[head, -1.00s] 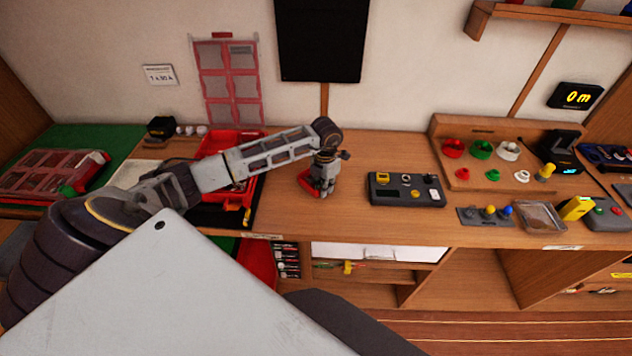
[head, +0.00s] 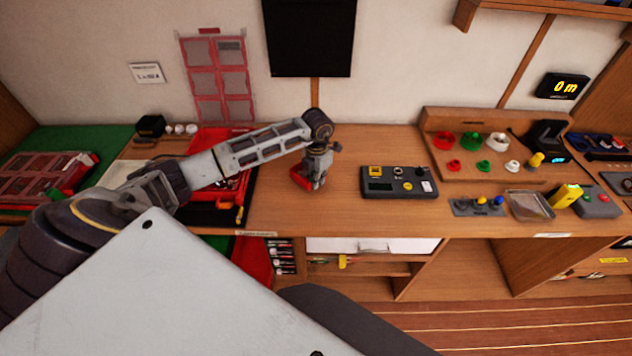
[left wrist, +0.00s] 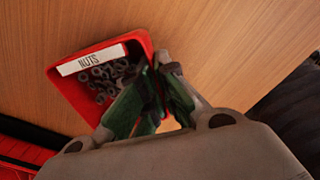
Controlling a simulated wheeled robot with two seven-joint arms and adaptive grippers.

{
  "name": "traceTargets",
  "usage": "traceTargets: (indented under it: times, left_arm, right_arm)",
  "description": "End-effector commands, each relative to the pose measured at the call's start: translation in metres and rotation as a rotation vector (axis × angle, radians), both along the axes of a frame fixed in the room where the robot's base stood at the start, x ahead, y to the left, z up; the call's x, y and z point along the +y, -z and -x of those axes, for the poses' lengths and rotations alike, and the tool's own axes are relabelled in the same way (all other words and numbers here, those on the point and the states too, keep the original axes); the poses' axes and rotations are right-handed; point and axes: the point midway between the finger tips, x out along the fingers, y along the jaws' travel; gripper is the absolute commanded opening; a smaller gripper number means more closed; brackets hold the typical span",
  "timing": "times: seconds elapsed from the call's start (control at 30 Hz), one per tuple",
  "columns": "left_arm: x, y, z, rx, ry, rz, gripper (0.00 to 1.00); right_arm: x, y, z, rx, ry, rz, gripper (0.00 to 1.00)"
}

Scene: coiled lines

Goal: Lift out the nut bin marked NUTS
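The nut bin is a small red open box (head: 299,179) at the bench's middle, right of the red case (head: 249,178). In the left wrist view the bin (left wrist: 66,88) shows a white NUTS label and several grey nuts inside. My left gripper (head: 318,181) points down at the bin's right side. In the left wrist view its green-padded fingers (left wrist: 158,72) are closed about the bin's right wall, one inside and one outside. I cannot tell whether the bin's base touches the bench. My arm hides part of the case. My right gripper is out of view.
A dark control box (head: 399,183) lies right of the bin, with clear bench between. A wooden stand with coloured rings (head: 470,165) is farther right. A red-framed organiser (head: 40,178) lies on the green mat at left. The bench's front edge is close.

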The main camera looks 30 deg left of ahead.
Motion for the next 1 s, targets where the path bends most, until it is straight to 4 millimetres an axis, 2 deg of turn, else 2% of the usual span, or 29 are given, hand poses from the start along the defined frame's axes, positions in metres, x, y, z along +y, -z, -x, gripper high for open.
traceTargets:
  times: [0.4, 0.6, 0.8, 1.0]
  left_arm:
    - [0.0, -0.058, -0.001, -0.004, 0.0, 0.0, 0.0]
    - [0.0, -0.08, -0.001, -0.003, -0.001, 0.001, 0.0]
    - [0.0, -0.089, 0.0, -0.001, -0.001, 0.001, 0.0]
    - [0.0, -0.089, 0.0, -0.001, -0.001, 0.001, 0.0]
  right_arm:
    - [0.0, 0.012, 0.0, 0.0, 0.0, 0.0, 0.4]
    - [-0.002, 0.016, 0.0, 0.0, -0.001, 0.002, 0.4]
    - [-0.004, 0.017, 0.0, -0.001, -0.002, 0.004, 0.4]
    - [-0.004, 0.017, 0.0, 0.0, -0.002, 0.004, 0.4]
